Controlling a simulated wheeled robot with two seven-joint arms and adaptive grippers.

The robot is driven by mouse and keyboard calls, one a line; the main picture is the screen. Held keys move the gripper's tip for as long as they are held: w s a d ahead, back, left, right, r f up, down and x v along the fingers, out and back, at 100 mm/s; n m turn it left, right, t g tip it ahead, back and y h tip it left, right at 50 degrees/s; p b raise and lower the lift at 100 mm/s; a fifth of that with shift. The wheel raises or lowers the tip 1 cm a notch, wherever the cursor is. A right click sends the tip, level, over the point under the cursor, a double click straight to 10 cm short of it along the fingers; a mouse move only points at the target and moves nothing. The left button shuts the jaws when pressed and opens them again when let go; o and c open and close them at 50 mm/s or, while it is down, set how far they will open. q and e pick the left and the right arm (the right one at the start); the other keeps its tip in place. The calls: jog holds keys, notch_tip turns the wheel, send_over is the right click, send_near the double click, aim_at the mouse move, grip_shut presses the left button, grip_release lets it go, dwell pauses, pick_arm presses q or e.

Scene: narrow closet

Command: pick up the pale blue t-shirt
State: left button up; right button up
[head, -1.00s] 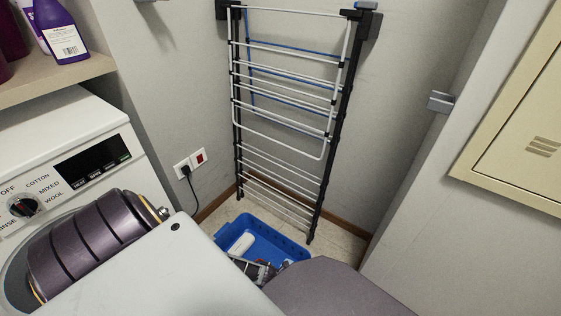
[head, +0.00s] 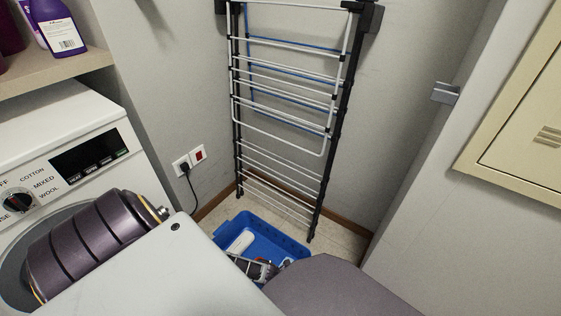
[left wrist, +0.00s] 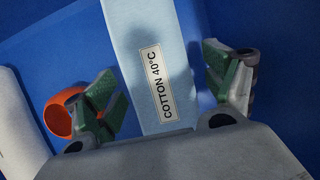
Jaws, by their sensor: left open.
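The pale blue t-shirt (left wrist: 165,28) shows in the left wrist view as a folded pale blue strip with a label reading "COTTON 40°C". It lies in the blue basket (head: 297,246). My left gripper (left wrist: 166,92) is open, with its green-padded fingers on either side of the t-shirt; I cannot tell if they touch it. In the head view my left gripper (head: 258,268) is partly seen low in the basket, and the t-shirt is not clearly visible there. My right gripper is not in view.
An orange ring-like item (left wrist: 60,116) lies beside the left finger. A white item (head: 241,242) is in the basket. A drying rack (head: 285,110) stands behind against the wall. A washing machine (head: 75,150) is at left, a cream wall panel (head: 520,120) at right.

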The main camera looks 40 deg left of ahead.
pick_arm(q)
jog(key=c, duration=1.2)
jog(key=shift+r, duration=0.2)
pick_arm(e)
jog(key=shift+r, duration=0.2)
pick_arm(q)
jog(key=shift+a+r+p, duration=0.2)
jog(key=shift+r+p, duration=0.05)
jog(key=shift+p, duration=0.3)
notch_tip(320, 180, up, 3)
jog(key=shift+f+p, duration=0.1)
jog(key=shift+p, duration=0.95)
jog(key=shift+r+p, duration=1.2)
jog(key=shift+r, duration=0.65)
jog(key=shift+s+a+f+p, duration=0.1)
jog(key=shift+s+a+p, duration=0.2)
jog(key=shift+a, duration=2.95)
jog(key=shift+s+a+f+p, duration=0.1)
jog(key=shift+s+a+p, duration=0.25)
jog(key=shift+a, duration=2.9)
jog(key=shift+s+a+p, duration=0.15)
jog(key=shift+s+a, duration=0.3)
jog(key=shift+a, duration=2.8)
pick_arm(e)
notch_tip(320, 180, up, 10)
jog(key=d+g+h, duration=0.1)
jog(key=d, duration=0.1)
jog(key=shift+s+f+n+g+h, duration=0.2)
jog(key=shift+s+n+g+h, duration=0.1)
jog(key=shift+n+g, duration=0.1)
